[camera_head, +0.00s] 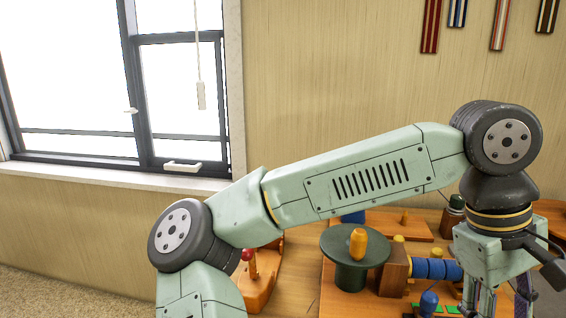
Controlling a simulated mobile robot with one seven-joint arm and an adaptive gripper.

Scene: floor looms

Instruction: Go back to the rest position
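My arm spans the view, rising from the lower left to a joint at the upper right and then bending down. My gripper (495,301) hangs at the lower right, pointing down over the workbench (298,284). Its fingertips are cut off by the bottom edge, so I cannot tell whether it is open or holds anything. A blue cylinder (437,269) lies just left of it, against a brown wooden block (394,270).
A dark green round stand (351,277) with a yellow-orange peg (358,243) stands left of the gripper. An orange wooden piece with a red knob (248,254) sits behind my arm. A dark jar (453,215) stands behind the gripper. The window (70,90) and wall are behind.

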